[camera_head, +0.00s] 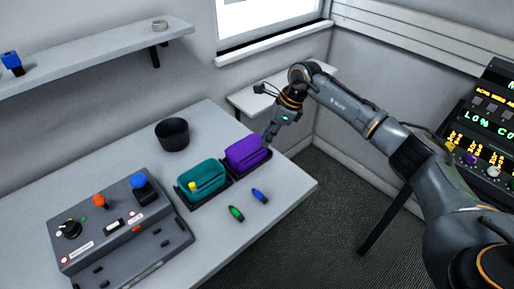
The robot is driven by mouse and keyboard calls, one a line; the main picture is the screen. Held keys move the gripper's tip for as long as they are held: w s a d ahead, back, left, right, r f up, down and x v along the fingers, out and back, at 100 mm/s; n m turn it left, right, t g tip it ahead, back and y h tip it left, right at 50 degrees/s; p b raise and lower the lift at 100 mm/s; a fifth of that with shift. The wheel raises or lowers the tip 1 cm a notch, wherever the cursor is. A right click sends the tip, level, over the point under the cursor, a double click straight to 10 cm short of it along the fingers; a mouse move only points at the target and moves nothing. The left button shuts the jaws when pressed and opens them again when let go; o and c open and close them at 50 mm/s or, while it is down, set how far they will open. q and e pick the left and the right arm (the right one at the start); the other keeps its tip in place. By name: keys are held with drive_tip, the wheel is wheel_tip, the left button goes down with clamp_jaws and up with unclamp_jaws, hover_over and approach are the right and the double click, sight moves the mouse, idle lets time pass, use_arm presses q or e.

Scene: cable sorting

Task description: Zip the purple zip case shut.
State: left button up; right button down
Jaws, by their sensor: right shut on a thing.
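The purple zip case (245,152) stands in a dark tray near the back right of the table. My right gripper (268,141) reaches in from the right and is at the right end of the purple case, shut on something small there. The fingertips hide what they hold; it looks to be at the case's zip pull, but I cannot tell for sure. How far the case's zip is closed is too small to see. My left gripper is not in the picture.
A teal zip case (204,178) with a yellow piece stands just left of the purple one. A green item (236,213) and a blue item (259,195) lie in front. A black bowl (173,134) and a grey control box (110,228) are further left.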

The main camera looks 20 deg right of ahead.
drive_tip(key=shift+d, duration=0.1)
drive_tip(key=c, duration=1.3)
unclamp_jaws()
drive_tip(key=shift+d, duration=0.1)
drive_tip(key=shift+r, duration=0.1)
drive_tip(key=v, duration=1.1)
drive_tip(key=shift+d+r, duration=0.1)
drive_tip(key=shift+r, duration=0.3)
drive_tip(key=shift+f, duration=0.1)
